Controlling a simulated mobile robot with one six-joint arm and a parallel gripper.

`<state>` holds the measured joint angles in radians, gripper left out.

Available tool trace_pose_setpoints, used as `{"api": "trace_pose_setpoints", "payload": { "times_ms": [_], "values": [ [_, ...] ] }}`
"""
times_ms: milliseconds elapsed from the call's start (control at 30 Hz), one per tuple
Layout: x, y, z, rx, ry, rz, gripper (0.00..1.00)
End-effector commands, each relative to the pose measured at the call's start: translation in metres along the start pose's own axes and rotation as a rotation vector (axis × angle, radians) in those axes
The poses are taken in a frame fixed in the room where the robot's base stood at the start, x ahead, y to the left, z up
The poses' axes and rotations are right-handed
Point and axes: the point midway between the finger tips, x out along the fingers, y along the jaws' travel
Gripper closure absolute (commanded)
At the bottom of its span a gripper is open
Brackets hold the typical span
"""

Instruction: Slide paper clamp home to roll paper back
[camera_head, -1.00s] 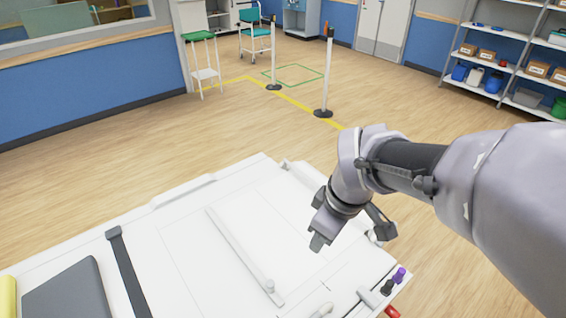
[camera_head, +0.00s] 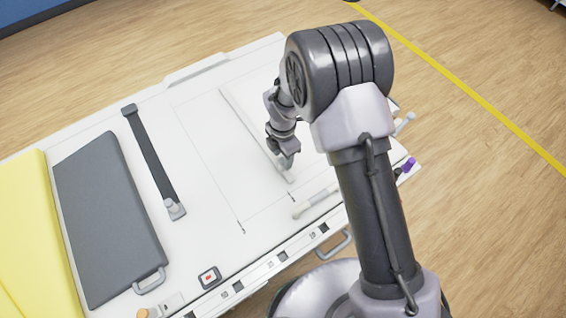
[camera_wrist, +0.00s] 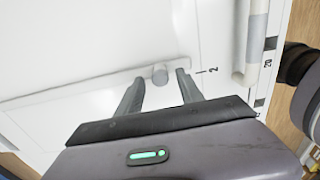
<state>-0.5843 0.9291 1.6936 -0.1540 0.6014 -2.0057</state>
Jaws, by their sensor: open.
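The paper clamp (camera_head: 252,130) is a long thin white bar lying across the white table top (camera_head: 200,205). A small round knob (camera_wrist: 159,75) stands near its near end. In the wrist view the bar (camera_wrist: 70,90) runs across the picture. My gripper (camera_head: 284,160) points down at the knob end of the clamp. In the wrist view my gripper (camera_wrist: 160,85) is open, with one finger on each side of the knob. A gap shows beside the knob. In the head view my gripper hides part of this end. Thin lines outline a rectangle around the clamp.
A white rod (camera_head: 318,200) lies near the front edge.

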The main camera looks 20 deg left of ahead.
Motion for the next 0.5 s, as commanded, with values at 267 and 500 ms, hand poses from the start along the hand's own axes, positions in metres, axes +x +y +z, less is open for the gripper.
{"api": "trace_pose_setpoints", "payload": {
  "times_ms": [267, 500],
  "values": [
    [0.032, 0.0, 0.0, 0.001, 0.0, 0.001, 0.56],
    [0.032, 0.0, 0.0, 0.001, 0.0, 0.001, 0.56]
  ]
}}
